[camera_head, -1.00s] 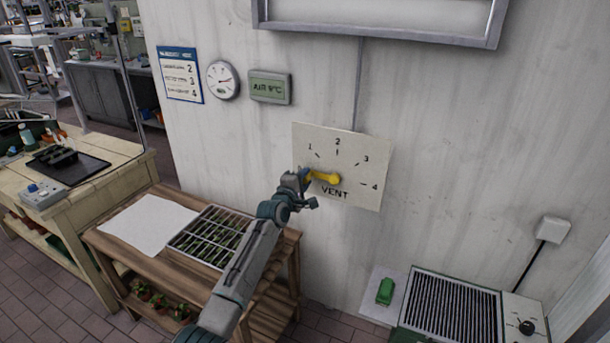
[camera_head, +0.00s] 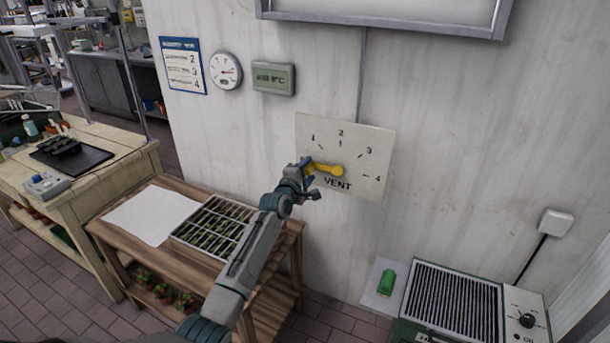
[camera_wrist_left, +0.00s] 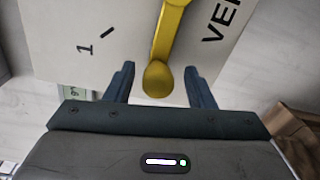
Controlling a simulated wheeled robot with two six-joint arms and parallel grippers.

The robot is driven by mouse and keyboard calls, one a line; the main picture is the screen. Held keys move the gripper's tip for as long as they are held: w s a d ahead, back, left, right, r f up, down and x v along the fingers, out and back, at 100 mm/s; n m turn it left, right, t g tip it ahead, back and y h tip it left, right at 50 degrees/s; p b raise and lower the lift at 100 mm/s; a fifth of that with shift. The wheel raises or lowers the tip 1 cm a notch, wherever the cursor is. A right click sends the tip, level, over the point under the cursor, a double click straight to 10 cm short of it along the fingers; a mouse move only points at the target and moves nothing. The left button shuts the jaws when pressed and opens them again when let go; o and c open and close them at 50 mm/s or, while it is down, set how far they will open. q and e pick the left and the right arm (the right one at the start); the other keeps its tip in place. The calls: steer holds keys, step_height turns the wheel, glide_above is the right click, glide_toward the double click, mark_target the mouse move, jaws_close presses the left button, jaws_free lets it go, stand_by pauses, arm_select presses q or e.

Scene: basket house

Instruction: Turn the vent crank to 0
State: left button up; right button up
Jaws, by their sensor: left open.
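The yellow vent crank (camera_head: 326,168) is on a pale dial plate (camera_head: 360,140) on the wall, marked 1 to 4 above the word VENT. The crank points left, below the 1 mark; its 0 mark is hidden or not seen. My left gripper (camera_head: 310,178) is at the crank's knob end. In the left wrist view, the crank knob (camera_wrist_left: 158,79) sits between the open fingers of my left gripper (camera_wrist_left: 160,85), with gaps on both sides. My right gripper is not in view.
A wooden bench (camera_head: 140,255) with a seedling tray (camera_head: 213,228) and white sheet (camera_head: 150,214) stands below left. A heater (camera_head: 455,300) and a green object (camera_head: 386,282) are below right. A thermometer display (camera_head: 273,78) and round gauge (camera_head: 225,70) hang left of the plate.

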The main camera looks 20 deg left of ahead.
arm_select(q)
steer(key=s+b, duration=0.1)
steer(key=s, duration=0.9)
steer(key=shift+s+a+r, duration=0.2)
steer(key=shift+s, duration=0.2)
steer(key=shift+f, duration=0.1)
steer(key=s+a+f+m+g+b, duration=0.1)
steer(key=s+f+m+g, duration=0.35)
steer(key=f, duration=0.95)
steer(key=s+f+m+g+y, duration=0.1)
steer(key=s+f, duration=0.6)
steer(key=f, duration=0.8)
steer(key=s+a+f+m+g+b, duration=0.1)
steer(key=s+f+m+g, duration=0.35)
steer(key=f, duration=0.95)
steer(key=s+d+f+m+g, duration=0.1)
steer(key=s+f+m, duration=0.1)
steer(key=s+f, duration=0.7)
steer(key=s+d+f+m+g+b, duration=0.15)
steer(key=s+f, duration=0.45)
steer(key=s, duration=0.7)
steer(key=s+f+m+g+p, duration=0.1)
steer(key=s+f+m+g, duration=0.15)
steer(key=s+f, duration=0.65)
steer(key=s+d+f+m+g, duration=0.1)
steer(key=s+m, duration=0.3)
steer(key=s, duration=1.3)
steer(key=shift+s+d+f+b, duration=0.2)
steer(key=shift+d+f+b, duration=0.25)
steer(key=shift+d+f, duration=0.15)
